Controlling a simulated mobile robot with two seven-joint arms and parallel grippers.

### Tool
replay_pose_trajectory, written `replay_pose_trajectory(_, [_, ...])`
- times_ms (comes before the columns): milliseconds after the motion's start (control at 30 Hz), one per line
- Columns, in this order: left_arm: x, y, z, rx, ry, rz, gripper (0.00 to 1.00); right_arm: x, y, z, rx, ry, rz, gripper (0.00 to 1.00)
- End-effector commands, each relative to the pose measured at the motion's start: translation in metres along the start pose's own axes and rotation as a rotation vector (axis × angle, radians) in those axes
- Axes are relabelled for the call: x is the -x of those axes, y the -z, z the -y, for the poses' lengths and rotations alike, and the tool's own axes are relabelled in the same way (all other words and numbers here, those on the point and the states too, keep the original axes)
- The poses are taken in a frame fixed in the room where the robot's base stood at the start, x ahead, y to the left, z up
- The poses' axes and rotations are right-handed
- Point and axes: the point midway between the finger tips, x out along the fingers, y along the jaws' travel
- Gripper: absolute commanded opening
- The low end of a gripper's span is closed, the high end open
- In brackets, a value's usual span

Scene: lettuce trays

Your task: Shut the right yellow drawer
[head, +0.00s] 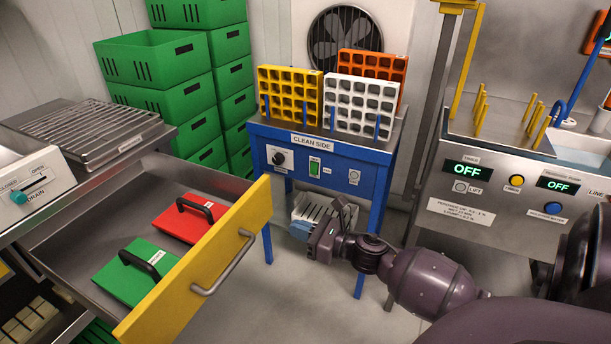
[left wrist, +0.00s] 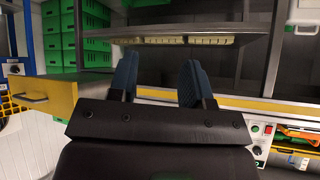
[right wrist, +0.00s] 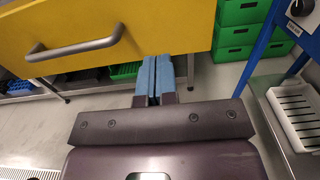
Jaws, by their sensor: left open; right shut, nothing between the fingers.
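The yellow drawer (head: 205,262) stands pulled far out, its yellow front with a grey bar handle facing right in the head view. Its grey tray holds a red lid and a green lid, each with a black handle. The drawer front also fills the upper left of the right wrist view (right wrist: 150,22) and shows at left in the left wrist view (left wrist: 52,98). My right gripper (head: 314,238) is shut and empty, on the outer side of the front; in the right wrist view its blue fingertips (right wrist: 154,60) overlap the front's lower edge. Contact cannot be told. My left gripper (left wrist: 158,68) is open and empty, facing shelves.
A blue clean-side stand (head: 320,148) with yellow, white and orange racks is behind my right gripper, with a white basket (head: 318,212) below. Green crates (head: 160,60) are stacked behind the drawer. A slatted metal grate (head: 85,130) lies on the counter above it.

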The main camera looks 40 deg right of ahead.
Motion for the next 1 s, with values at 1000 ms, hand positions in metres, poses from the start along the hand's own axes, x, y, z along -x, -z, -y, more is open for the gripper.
replay_pose_trajectory(1000, [-0.003,0.001,-0.002,-0.024,-0.003,-0.01,0.45,-0.096,0.001,0.0,-0.003,0.001,-0.001,0.0])
